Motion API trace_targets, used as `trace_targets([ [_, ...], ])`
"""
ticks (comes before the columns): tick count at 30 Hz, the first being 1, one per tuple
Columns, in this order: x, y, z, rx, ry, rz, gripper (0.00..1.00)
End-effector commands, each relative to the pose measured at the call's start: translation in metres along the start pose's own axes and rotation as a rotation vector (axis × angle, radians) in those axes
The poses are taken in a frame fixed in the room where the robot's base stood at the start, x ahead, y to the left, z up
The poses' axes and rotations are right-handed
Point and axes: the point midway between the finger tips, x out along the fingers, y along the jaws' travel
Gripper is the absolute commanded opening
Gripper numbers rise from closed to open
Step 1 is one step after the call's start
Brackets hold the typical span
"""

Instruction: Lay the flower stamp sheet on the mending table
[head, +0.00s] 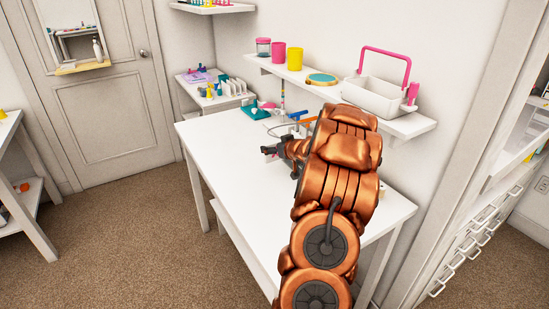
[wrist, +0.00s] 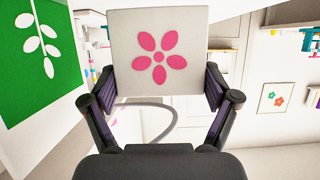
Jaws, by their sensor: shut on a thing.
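The flower stamp sheet (wrist: 187,82) is a white square with a pink five-petalled flower, upright between the fingers in the wrist view. My gripper (wrist: 161,86) is shut on it, with a dark finger at each side edge. In the head view my gripper (head: 270,150) is over the long white table (head: 240,170), likely the mending table, and points left. The sheet cannot be made out there. My copper arm hides the table's right middle part. I cannot tell how high the gripper is above the top.
Small tools and a teal item (head: 255,111) lie at the table's back. A wall shelf (head: 300,74) above holds cups and a white caddy (head: 378,98). A side table (head: 200,78) stands behind. The table's left front is clear. The wrist view shows a green leaf panel (wrist: 38,75).

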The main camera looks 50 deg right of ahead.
Motion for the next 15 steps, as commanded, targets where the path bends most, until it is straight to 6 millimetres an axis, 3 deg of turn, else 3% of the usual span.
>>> trace_targets([
  [9,0.014,-0.001,0.033,0.002,-0.003,-0.002,0.52],
  [15,0.015,0.000,0.037,-0.001,-0.001,0.000,0.52],
])
